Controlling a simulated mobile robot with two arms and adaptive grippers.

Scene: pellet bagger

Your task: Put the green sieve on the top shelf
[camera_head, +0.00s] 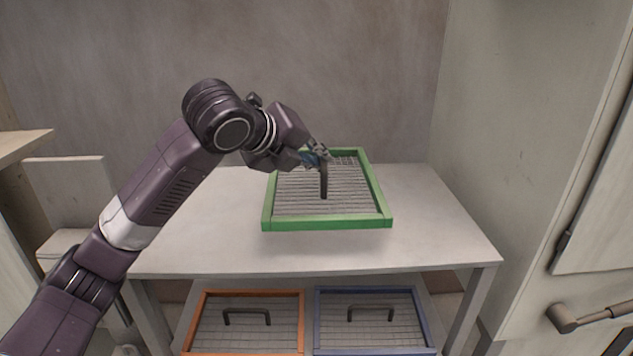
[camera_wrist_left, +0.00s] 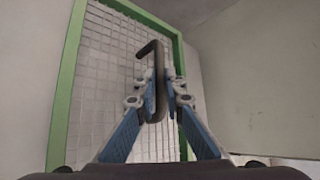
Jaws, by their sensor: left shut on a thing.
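The green sieve (camera_head: 328,223) has a green frame, a grey wire mesh and a dark handle (camera_head: 324,182). In the head view it is over the middle of the white top shelf (camera_head: 430,230), roughly level. A faint shadow lies below its front edge; I cannot tell whether it touches the shelf. My left gripper (camera_head: 321,158) is shut on the handle. The left wrist view shows the blue fingers (camera_wrist_left: 155,100) closed around the dark handle (camera_wrist_left: 153,60), with the green frame (camera_wrist_left: 68,90) around the mesh. My right gripper is not in view.
An orange-framed sieve (camera_head: 250,293) and a blue-framed sieve (camera_head: 366,292) lie side by side on the lower shelf. A pale cabinet with a handle (camera_head: 590,314) stands close on the right. A wall is behind. The top shelf is bare around the green sieve.

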